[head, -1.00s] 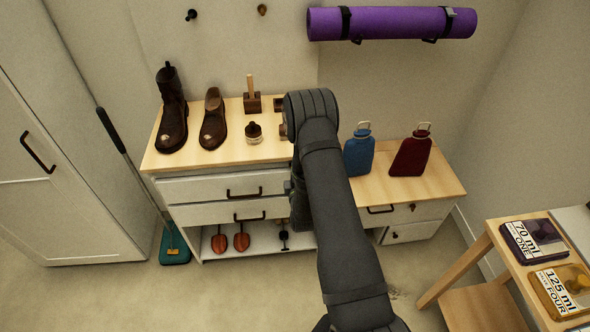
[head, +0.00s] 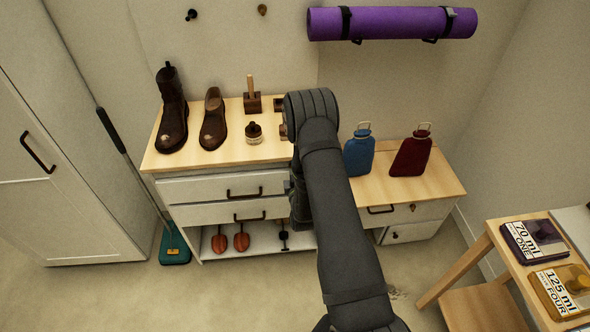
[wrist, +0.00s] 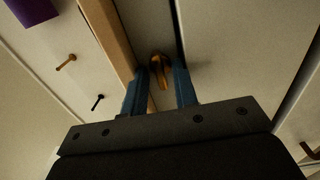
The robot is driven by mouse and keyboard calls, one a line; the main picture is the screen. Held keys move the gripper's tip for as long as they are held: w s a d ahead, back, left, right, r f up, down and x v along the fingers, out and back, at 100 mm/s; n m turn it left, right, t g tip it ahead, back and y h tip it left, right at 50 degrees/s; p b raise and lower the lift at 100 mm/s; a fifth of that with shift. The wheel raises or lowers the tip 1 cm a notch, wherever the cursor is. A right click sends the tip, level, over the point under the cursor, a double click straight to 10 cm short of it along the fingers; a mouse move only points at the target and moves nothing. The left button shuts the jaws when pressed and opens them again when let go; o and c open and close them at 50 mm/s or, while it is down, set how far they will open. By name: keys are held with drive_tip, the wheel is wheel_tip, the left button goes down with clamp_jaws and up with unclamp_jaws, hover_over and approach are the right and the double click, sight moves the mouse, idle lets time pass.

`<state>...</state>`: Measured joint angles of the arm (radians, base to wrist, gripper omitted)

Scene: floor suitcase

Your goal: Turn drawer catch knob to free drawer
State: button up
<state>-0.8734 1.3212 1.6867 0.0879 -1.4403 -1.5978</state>
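The drawer catch knob (wrist: 160,68) is a small brass-coloured piece on a white drawer front (wrist: 150,22), seen in the wrist view. The exact contact at the fingertips is dark and hard to see. In the head view my arm hides the knob and the fingers. The dresser's white upper drawer (head: 215,189) shows closed to the left of my arm.
Blue (head: 359,155) and red (head: 411,155) bottles stand on the lower top to the right. A small table (head: 478,258) with labelled containers is at the right. The floor (head: 220,295) in front is mostly clear.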

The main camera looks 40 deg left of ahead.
drive_tip(key=shift+s+d, duration=0.15)
drive_tip(key=v, duration=1.7)
